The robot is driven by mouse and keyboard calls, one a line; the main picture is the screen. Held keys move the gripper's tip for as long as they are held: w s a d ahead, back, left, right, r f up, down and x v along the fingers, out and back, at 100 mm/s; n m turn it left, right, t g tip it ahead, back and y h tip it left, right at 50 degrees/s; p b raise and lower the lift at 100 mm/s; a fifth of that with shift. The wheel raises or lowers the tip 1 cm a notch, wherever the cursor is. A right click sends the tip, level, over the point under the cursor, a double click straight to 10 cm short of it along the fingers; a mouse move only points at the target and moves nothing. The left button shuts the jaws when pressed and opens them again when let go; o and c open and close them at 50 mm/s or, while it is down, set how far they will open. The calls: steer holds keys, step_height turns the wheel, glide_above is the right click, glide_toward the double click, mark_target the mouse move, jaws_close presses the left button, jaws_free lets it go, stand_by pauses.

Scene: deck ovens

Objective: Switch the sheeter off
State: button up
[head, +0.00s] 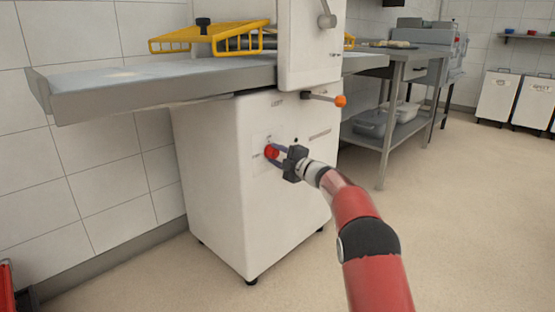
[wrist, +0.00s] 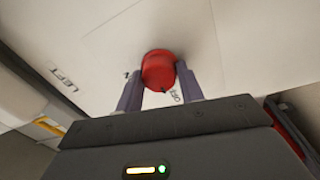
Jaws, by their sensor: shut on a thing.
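The sheeter is a white machine; its cabinet (head: 235,205) stands against the tiled wall, with a grey table wing (head: 150,85) to the left. A round red knob (head: 271,153) sits on the cabinet front, and it fills the middle of the wrist view (wrist: 158,68). My gripper (head: 278,150) has its two fingers on either side of the knob and is shut on it. In the wrist view the fingers (wrist: 160,88) grip the knob's sides. A dark pointer mark on the knob lies close to printed letters at its lower right, partly hidden by a finger.
A lever with an orange end (head: 341,101) sticks out above my gripper. Yellow guards (head: 210,36) stand over the table wing. A steel table (head: 400,60) with tubs below is at the right. The floor at the right is clear.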

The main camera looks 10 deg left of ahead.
steer(key=shift+r+n, duration=0.15)
steer(key=shift+n, duration=0.25)
steer(key=o, duration=1)
steer(key=shift+a, duration=0.15)
steer(key=v, duration=0.7)
steer(key=shift+s+d+f, duration=0.2)
steer(key=shift+d, duration=0.15)
